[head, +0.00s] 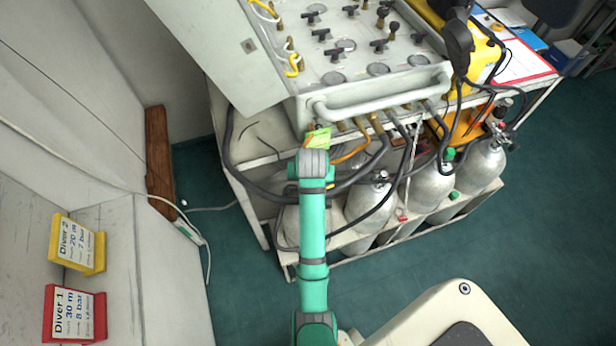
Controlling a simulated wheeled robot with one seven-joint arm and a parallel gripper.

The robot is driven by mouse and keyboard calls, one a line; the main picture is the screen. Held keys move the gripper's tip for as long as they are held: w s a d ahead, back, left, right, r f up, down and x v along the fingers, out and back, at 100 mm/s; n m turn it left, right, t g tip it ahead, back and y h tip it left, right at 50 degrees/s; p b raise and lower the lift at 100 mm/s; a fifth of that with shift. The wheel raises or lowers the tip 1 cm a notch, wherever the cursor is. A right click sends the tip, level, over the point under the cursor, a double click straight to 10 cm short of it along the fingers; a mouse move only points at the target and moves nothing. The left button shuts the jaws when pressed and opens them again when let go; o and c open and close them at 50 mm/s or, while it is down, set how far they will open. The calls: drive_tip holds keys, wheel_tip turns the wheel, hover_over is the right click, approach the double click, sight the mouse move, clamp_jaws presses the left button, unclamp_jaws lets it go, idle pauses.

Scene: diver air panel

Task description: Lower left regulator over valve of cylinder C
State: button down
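Several silver gas cylinders stand in a rack under the panel. One (362,208) with a bare-looking metal valve (381,177) is right of my arm. Another (432,186) with a green cap (450,154) is further right. The rightmost (482,164) has a dark fitting with a gauge (501,128) at its top. Another cylinder (290,222) is partly behind my arm. I cannot read labels, so I cannot tell which is cylinder C. The left regulator cannot be made out. My arm reaches up to the rack's left part; its gripper is hidden behind the arm's end.
The panel (345,75) with black knobs and a front rail overhangs the cylinders. Black and orange hoses (352,153) hang across them. A white rack edge (385,228) runs along the front. Yellow (78,246) and red (74,314) signs are at left. Green floor (545,225) is clear at right.

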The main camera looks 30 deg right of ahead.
drive_tip(key=shift+a+f, duration=0.15)
drive_tip(key=shift+f, duration=0.05)
drive_tip(key=c, duration=1.2)
unclamp_jaws()
drive_tip(key=shift+o, duration=0.2)
drive_tip(key=v, duration=0.9)
drive_tip(key=shift+a+r, duration=0.15)
drive_tip(key=shift+r, duration=0.25)
drive_tip(key=shift+s+r, duration=0.35)
drive_tip(key=shift+r, duration=0.1)
